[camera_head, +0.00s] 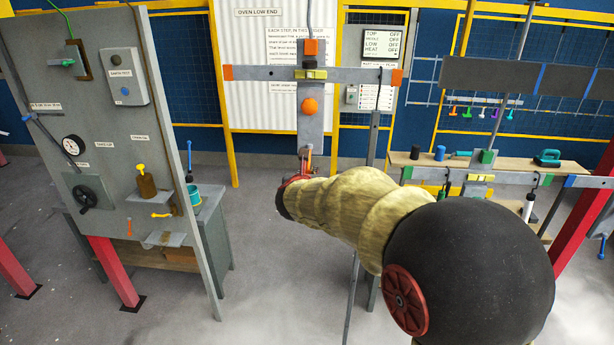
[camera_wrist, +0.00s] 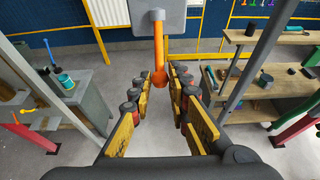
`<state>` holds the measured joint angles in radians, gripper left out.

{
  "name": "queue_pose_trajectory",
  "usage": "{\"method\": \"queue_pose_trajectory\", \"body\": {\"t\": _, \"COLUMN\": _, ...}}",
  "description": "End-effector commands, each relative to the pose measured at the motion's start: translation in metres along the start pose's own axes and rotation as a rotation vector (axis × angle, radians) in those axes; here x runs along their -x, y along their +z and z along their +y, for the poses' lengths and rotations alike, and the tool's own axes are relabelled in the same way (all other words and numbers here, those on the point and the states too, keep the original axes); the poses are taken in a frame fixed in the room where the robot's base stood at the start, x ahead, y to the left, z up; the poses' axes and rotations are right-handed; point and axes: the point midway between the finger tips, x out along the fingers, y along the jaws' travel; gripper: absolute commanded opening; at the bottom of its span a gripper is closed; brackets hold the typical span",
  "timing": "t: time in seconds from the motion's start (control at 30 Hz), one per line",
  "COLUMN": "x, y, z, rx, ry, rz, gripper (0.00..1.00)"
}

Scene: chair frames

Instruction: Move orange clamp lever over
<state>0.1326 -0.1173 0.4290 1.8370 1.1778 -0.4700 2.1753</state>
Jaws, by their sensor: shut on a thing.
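In the wrist view an orange lever (camera_wrist: 158,45) hangs from the lower edge of a grey plate (camera_wrist: 158,18). Its rounded lower end lies between the fingertips of my gripper (camera_wrist: 161,80), which is shut on it. In the head view my gripper (camera_head: 293,184) is below the hanging grey plate (camera_head: 311,135), mostly hidden behind my own arm. Only a small orange-red part of the lever shows there above it. The plate carries an orange round knob (camera_head: 310,106) and a yellow clamp piece (camera_head: 310,74) on a grey crossbar.
A grey panel (camera_head: 100,150) with a gauge, crank and small levers stands at left, with a bench (camera_head: 205,240) behind it. A wooden shelf (camera_head: 480,160) with tools and a grey post (camera_head: 366,220) stand at right. Floor between them is clear.

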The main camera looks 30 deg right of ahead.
Motion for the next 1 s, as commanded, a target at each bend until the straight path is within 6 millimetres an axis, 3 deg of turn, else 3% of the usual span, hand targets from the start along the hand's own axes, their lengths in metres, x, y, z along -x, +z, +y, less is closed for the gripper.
{"method": "queue_pose_trajectory", "body": {"t": 0.5, "x": -0.023, "y": -0.010, "z": 0.000, "rx": 0.002, "ry": 0.000, "rz": 0.004, "gripper": 0.04}}
{"method": "queue_pose_trajectory", "body": {"t": 0.8, "x": -0.024, "y": -0.010, "z": 0.000, "rx": 0.002, "ry": 0.000, "rz": 0.004, "gripper": 0.04}}
{"method": "queue_pose_trajectory", "body": {"t": 0.83, "x": -0.024, "y": -0.010, "z": 0.000, "rx": 0.002, "ry": 0.000, "rz": 0.004, "gripper": 0.19}}
{"method": "queue_pose_trajectory", "body": {"t": 1.0, "x": -0.024, "y": -0.009, "z": 0.000, "rx": 0.002, "ry": 0.000, "rz": 0.003, "gripper": 0.28}}
